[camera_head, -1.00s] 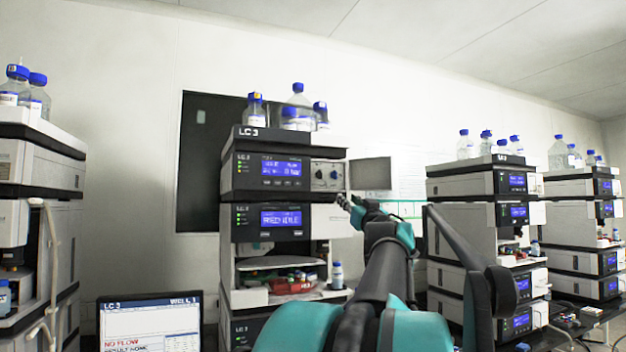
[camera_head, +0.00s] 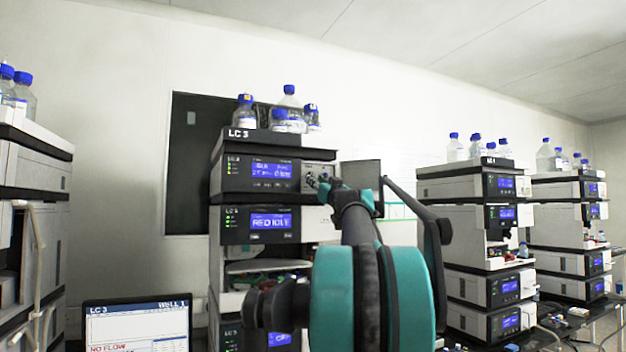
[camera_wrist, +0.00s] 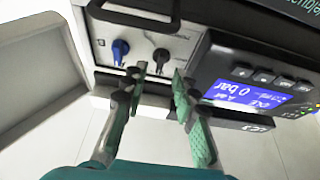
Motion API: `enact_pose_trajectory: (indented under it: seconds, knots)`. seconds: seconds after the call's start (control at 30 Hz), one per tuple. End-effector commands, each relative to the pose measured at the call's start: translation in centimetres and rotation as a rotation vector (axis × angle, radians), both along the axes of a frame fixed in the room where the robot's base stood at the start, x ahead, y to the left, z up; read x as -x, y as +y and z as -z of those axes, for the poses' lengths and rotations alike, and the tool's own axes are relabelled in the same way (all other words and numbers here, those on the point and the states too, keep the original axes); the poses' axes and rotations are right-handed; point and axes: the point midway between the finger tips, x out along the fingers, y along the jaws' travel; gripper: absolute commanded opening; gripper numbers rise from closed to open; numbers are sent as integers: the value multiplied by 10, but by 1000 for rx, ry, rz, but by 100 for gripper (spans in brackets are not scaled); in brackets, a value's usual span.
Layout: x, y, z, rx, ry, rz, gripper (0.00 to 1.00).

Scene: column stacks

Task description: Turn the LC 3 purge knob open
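The LC 3 stack (camera_head: 268,136) stands near the centre of the head view. In the wrist view, which sees it nearly upside down, its panel (camera_wrist: 186,44) carries a blue knob (camera_wrist: 120,48) and a black knob (camera_wrist: 160,58). The labels are too small to tell which is the purge knob. My gripper (camera_wrist: 159,73) is open and empty, its fingertips on either side of the black knob's line and just short of it. The blue knob is outside the left finger. In the head view my gripper (camera_head: 323,184) partly covers the knob panel.
Bottles with blue caps (camera_head: 288,112) stand on top of the stack. A display reading 0 bar (camera_wrist: 245,92) is beside the right finger. A grey flat panel (camera_head: 362,172) is behind my arm. A monitor (camera_head: 137,322) is at lower left, and the LC 4 stack (camera_head: 470,190) stands right.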

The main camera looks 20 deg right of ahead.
Motion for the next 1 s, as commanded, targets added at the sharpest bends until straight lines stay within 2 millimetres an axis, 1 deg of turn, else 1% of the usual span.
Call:
enact_pose_trajectory:
  seconds: [0.03,0.1,0.23,0.4,0.63,0.87,1.0]
  knots:
    - [-8,1,-3,1,1,-2,28]
    - [-17,1,-6,0,0,-2,28]
    - [-27,1,-11,0,0,-1,28]
    - [-32,1,-13,0,0,0,28]
    - [-32,1,-13,0,0,0,28]
    - [-32,1,-13,0,0,0,0]
    - [-32,1,-13,0,0,0,0]
